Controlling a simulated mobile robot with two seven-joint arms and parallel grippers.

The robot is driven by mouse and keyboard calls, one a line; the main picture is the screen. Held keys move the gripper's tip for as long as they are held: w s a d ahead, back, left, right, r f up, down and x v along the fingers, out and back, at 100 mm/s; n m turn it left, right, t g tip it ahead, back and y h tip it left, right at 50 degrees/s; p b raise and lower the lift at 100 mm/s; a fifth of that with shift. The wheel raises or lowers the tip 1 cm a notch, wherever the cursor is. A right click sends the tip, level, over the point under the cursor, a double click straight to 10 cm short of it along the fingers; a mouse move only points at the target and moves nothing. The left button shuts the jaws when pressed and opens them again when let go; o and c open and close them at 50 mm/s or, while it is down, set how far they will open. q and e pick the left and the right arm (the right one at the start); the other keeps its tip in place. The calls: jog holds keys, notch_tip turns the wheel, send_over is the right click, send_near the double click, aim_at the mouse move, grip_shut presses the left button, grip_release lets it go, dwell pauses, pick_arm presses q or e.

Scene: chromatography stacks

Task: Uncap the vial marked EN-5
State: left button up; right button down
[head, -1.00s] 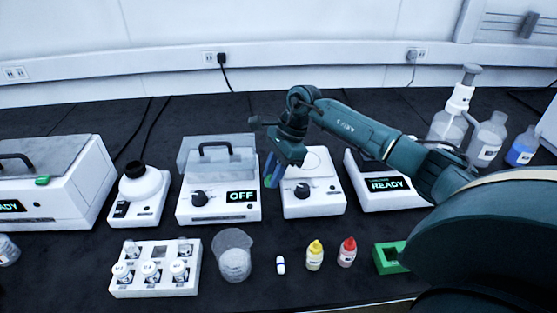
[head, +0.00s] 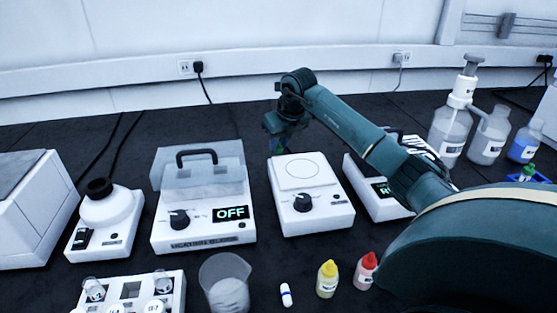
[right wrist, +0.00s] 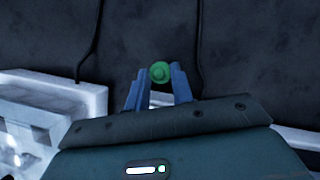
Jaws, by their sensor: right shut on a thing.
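My right gripper (right wrist: 160,85) has its blue fingers closed around a small round green thing, seen end-on (right wrist: 160,72). I cannot tell whether it is a cap alone or the top of a vial. In the head view the right gripper (head: 284,143) hangs behind the white stirrer plate, its fingers mostly hidden. A white rack (head: 130,291) at the bottom left holds several vials, including one at its right (head: 163,282); the frame edge cuts it off. No EN-5 mark is readable. My left gripper is not in view.
A device reading OFF (head: 205,228), the stirrer plate (head: 318,216) and another device (head: 378,190) stand in a row. A beaker (head: 226,291), a yellow-capped bottle (head: 327,279) and a red-capped bottle (head: 365,273) stand in front. The bench behind the row is mostly clear.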

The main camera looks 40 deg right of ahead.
jog(key=shift+f+b, duration=0.3)
jog(key=shift+f, duration=2)
jog(key=c, duration=1.5)
grip_release()
jog(key=p+v, duration=0.1)
jog(key=v, duration=1)
jog(key=shift+s+r, duration=0.2)
jog(key=shift+r, duration=0.3)
